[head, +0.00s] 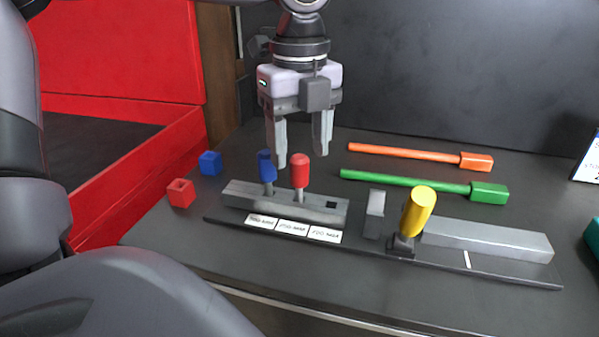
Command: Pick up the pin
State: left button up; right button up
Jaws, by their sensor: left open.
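A red-topped pin (300,171) and a blue-topped pin (267,172) stand upright in a grey block (234,192) with white labels along its front. A small dark square, apparently an empty hole, shows in the block's right end. My left gripper (300,146) points down, open and empty, its two fingertips just above the red pin's top. The left finger partly overlaps the space between the two pins. Whether a finger touches the red pin I cannot tell. My right gripper is not in view.
A yellow cylinder (418,211) leans on a dark mount beside a long grey bar (490,240). Green (410,181) and orange (405,152) rods lie behind.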

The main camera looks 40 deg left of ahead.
aim_at(300, 156)
pick_arm(q)
notch_tip(300, 156, down, 3)
jog(key=shift+f, duration=0.2)
grip_shut()
jog(key=shift+r, duration=0.1)
notch_tip(300, 156, up, 20)
jog(key=p, duration=0.2)
dwell(0.4)
dwell(0.3)
dwell(0.5)
